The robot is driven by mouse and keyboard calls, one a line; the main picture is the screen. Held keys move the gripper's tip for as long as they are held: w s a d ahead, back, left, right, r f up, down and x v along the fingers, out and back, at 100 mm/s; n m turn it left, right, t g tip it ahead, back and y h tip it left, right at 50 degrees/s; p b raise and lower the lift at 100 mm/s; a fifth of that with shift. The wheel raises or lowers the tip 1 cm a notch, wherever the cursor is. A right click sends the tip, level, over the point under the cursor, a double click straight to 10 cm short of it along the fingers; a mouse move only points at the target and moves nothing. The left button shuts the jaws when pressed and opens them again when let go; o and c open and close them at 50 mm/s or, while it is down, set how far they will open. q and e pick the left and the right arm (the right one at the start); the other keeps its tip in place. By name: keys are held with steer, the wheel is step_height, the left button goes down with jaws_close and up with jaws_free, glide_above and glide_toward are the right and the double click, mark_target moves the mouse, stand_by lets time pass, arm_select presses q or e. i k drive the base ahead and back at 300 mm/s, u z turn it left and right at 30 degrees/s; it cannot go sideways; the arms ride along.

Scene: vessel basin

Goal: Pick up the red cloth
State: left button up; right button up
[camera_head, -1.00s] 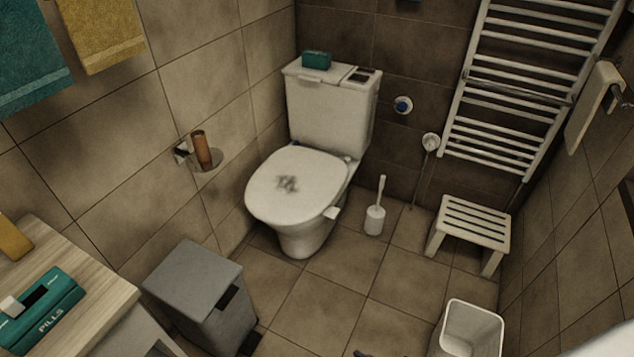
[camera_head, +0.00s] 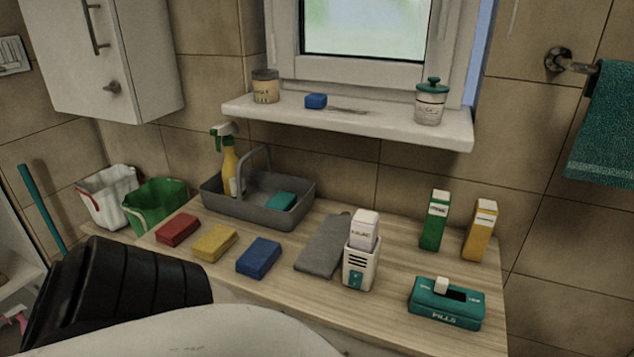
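The red cloth (camera_head: 178,230) is a small folded block lying flat near the left end of the wooden counter (camera_head: 400,300). A yellow cloth (camera_head: 214,243) lies just to its right, and a blue cloth (camera_head: 258,258) lies beyond that. Nothing touches the red cloth from above. Neither of my grippers shows in the head view. A black and white part of my arm crosses the lower left and bottom edge and hides the counter's front there.
A grey caddy (camera_head: 297,216) with a spray bottle (camera_head: 229,168) stands behind the cloths. A green bucket (camera_head: 160,192) and a white bucket (camera_head: 108,182) are at the left. A grey cloth (camera_head: 322,247), pill box (camera_head: 446,305) and white container (camera_head: 360,267) lie right. A shelf (camera_head: 350,122) overhangs behind.

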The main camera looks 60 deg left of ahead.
mark_target(172, 232)
steer(key=u, duration=2.75)
steer(key=k, duration=0.45)
steer(key=u, duration=1.25)
steer(key=i, duration=0.9)
steer(key=z, duration=0.25)
